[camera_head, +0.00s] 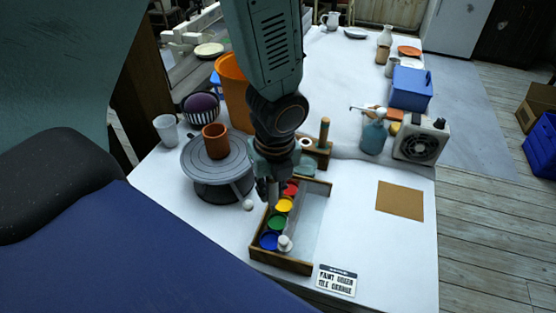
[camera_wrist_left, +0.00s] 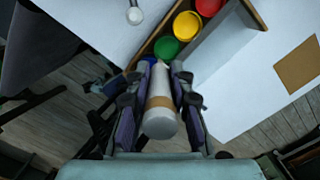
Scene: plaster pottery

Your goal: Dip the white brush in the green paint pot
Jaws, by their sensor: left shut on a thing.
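My left gripper (camera_head: 268,196) points down above the paint box in the head view. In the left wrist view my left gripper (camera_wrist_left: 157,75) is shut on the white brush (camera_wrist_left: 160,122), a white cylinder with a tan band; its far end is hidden. The green paint pot (camera_head: 277,223) sits in the box between the yellow and blue pots; it also shows in the wrist view (camera_wrist_left: 166,47), just beyond the fingertips. A pale piece with a white round end (camera_head: 285,243) shows beside the blue pot; I cannot tell whether it is the held brush. My right gripper is not in view.
The wooden paint box (camera_head: 282,262) also holds red (camera_head: 291,188), yellow (camera_head: 284,205) and blue (camera_head: 269,240) pots. A turntable (camera_head: 213,172) with an orange cup (camera_head: 215,141) stands left. A brown square (camera_head: 400,201) and fan (camera_head: 421,139) are right, with bare table between.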

